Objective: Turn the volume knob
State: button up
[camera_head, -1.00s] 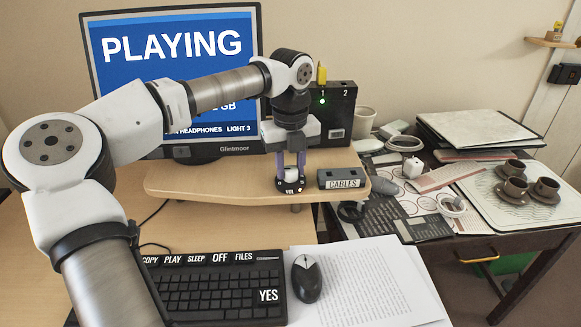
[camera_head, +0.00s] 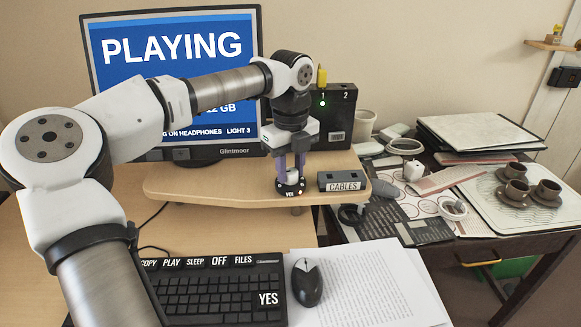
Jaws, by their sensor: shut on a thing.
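The volume knob (camera_head: 292,177) is a small white cap on a round black base marked "VOL" (camera_head: 290,190), at the front of the wooden monitor shelf. My gripper (camera_head: 291,174) points straight down over it, with its purple fingers shut on the knob's sides. The monitor (camera_head: 175,65) behind shows "PLAYING" in white on blue. My arm covers part of the screen's lower text, of which "ON HEADPHONES LIGHT 3" can be read.
A black "CABLES" box (camera_head: 342,181) stands just right of the knob on the shelf (camera_head: 215,190). A black box (camera_head: 335,115) with a green light stands behind. Keyboard (camera_head: 215,290), mouse (camera_head: 306,282) and papers (camera_head: 370,285) lie in front. Brown cups (camera_head: 513,190) stand on the right table.

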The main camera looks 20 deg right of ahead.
aim_at(292, 171)
jog(key=o, duration=1)
notch_tip(292, 171, up, 14)
jog(key=shift+f+p, duration=0.1)
jog(key=shift+p, duration=0.65)
jog(key=shift+d, duration=0.1)
